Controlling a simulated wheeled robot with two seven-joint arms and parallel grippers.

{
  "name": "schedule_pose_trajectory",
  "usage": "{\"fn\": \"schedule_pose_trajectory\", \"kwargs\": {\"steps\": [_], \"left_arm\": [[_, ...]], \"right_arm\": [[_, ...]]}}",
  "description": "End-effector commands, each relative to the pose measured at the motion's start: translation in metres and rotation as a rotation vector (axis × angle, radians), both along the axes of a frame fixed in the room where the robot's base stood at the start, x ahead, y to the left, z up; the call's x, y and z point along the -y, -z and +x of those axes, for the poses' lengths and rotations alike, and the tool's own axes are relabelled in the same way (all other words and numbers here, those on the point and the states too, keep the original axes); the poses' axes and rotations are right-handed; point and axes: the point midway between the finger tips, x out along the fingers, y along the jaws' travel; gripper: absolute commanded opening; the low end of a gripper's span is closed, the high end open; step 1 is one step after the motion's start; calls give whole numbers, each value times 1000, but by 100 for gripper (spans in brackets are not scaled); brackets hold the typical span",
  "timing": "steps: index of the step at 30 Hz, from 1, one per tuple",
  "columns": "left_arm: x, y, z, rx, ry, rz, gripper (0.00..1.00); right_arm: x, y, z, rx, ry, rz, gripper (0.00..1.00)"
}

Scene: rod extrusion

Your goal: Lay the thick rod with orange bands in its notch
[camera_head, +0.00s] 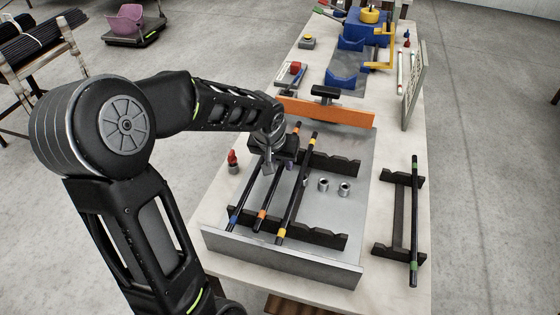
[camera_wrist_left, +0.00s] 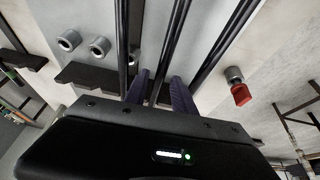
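The black rod with orange bands (camera_head: 262,213) lies slanted in the grey tray (camera_head: 215,240), between a blue-banded rod (camera_head: 234,218) and a yellow-banded rod (camera_head: 281,231). My left gripper (camera_head: 279,167) is over its far half and hides part of it. In the left wrist view my left gripper (camera_wrist_left: 160,82) has its two purple fingers apart, on either side of the middle rod (camera_wrist_left: 168,48), with gaps showing. Two dark notched supports, the far one (camera_head: 337,162) and the near one (camera_head: 325,239), stand in the tray. Whether the orange-banded rod sits in a notch is unclear. My right gripper is out of view.
A green-banded rod (camera_head: 414,225) lies at the right on a separate dark rack (camera_head: 384,251). Several metal rings (camera_head: 323,184) are in the tray. An orange bar (camera_head: 340,113) crosses behind it, and a red-topped item (camera_head: 232,158) stands left. A perforated panel (camera_head: 413,90) stands behind right.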

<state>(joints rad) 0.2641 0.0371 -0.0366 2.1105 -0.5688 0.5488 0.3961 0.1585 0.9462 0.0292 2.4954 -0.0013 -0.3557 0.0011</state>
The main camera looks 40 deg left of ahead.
Motion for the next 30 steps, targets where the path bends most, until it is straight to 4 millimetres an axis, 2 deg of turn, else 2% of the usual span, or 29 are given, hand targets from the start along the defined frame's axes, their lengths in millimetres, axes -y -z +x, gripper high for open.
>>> {"fn": "schedule_pose_trajectory", "kwargs": {"steps": [2, 13, 17, 24, 30], "left_arm": [[0, 0, 0, 0, 0, 0, 39], [0, -5, -2, 2, 0, 1, 39], [2, -19, -7, 4, -1, 0, 39], [5, -56, -22, 5, 0, 2, 39], [8, -71, -28, 1, 0, -1, 39]], "right_arm": [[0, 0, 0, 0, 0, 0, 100], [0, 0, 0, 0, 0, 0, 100], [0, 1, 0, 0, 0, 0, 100], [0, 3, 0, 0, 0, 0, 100], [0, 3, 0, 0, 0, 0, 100]]}}
